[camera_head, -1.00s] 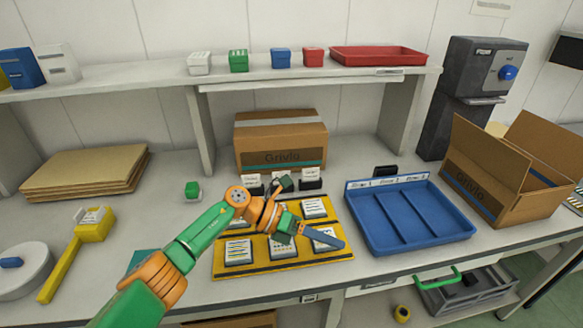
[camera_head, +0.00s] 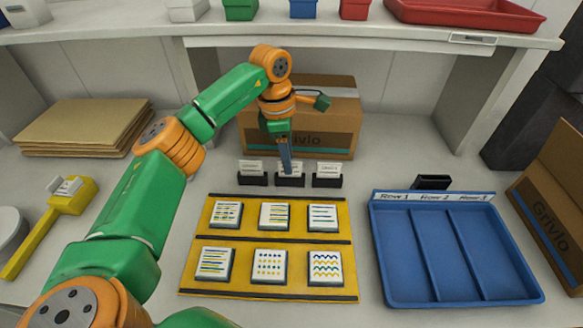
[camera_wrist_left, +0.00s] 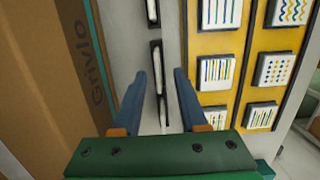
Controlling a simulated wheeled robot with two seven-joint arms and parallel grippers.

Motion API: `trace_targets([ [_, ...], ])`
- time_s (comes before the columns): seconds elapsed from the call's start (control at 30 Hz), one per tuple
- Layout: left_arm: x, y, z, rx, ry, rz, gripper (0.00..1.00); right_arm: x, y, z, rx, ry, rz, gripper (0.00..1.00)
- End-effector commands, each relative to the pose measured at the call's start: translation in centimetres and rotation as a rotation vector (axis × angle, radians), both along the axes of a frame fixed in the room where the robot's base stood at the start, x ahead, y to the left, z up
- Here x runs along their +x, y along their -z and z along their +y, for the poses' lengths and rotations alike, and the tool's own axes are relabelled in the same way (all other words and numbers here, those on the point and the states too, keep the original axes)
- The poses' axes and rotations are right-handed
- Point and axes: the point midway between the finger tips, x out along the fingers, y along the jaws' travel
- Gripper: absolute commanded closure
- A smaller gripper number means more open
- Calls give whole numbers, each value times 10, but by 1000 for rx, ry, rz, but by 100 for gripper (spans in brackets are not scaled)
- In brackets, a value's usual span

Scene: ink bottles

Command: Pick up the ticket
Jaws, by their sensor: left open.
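Three small white tickets stand upright in black holders in a row behind the yellow board: a left one (camera_head: 250,166), a middle one (camera_head: 292,168) and a right one (camera_head: 328,168). Which one the task means is not shown. My left gripper (camera_head: 286,168) points down at the middle ticket and partly covers it. In the left wrist view the gripper (camera_wrist_left: 171,80) is open, with the row of thin holders (camera_wrist_left: 157,58) seen from above, running up between its fingers. Nothing is held. My right gripper is out of view.
The yellow board (camera_head: 190,270) with several patterned tiles lies in front of the tickets. A closed cardboard box (camera_head: 340,120) stands close behind. A blue divided tray (camera_head: 390,270) is at the right. A shelf (camera_head: 400,42) runs above the bench.

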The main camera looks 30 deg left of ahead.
Motion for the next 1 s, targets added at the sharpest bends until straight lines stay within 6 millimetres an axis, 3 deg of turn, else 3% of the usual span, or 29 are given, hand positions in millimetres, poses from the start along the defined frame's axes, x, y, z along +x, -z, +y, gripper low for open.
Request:
trace_targets([
  [0.13,1,19,-2,-1,-1,2,57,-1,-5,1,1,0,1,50],
  [0.33,1,22,-3,-1,0,-2,57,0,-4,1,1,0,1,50],
  [0.37,1,22,-3,-1,0,-2,60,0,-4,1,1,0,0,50],
  [0.5,1,22,-3,-3,-1,-1,98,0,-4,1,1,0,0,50],
  [0.53,1,22,-3,-3,-1,-1,100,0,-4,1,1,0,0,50],
  [1.0,2,15,-3,-3,0,-3,100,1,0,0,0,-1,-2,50],
])
